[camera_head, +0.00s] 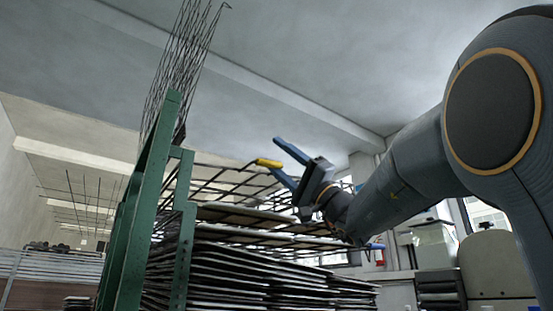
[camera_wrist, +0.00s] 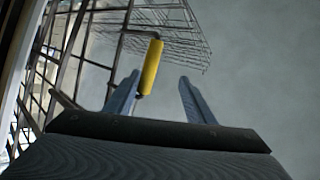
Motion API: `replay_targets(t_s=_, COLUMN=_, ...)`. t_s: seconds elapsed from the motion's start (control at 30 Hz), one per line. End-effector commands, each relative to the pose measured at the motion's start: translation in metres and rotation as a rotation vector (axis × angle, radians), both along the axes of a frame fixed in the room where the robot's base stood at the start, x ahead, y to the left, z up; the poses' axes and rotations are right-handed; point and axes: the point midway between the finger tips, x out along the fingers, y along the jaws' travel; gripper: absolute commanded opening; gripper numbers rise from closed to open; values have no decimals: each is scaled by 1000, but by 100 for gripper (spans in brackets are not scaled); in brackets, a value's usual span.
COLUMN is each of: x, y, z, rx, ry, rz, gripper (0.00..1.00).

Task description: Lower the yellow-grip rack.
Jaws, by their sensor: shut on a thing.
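The yellow grip (camera_head: 268,163) sits on the front edge of a dark wire rack (camera_head: 215,180), which is tilted up a little above the stack, out from the green frame (camera_head: 150,205). My gripper (camera_head: 275,156) is at this grip, with one blue finger above it and one below. In the wrist view the yellow grip (camera_wrist: 151,67) lies between the fingertips (camera_wrist: 159,75), close against the left finger. A gap shows towards the right finger. The far part of the rack is partly hidden by the green frame.
Another wire rack (camera_head: 178,75) stands steeply upright above the green frame. Several flat racks (camera_head: 260,275) are stacked below, and a blue grip (camera_head: 375,246) shows at their right. White equipment (camera_head: 434,245) stands at the right. The space above my gripper is clear.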

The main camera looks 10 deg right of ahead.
Motion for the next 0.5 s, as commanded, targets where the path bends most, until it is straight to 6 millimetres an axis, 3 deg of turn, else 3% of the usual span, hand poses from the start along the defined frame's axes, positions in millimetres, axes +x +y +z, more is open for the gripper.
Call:
replay_targets(t_s=0.03, x=-8, y=0, z=2, rx=-1, ry=-17, rz=3, gripper=33)
replay_targets(t_s=0.5, x=-20, y=-11, z=-19, rx=-1, ry=-18, rz=2, gripper=35)
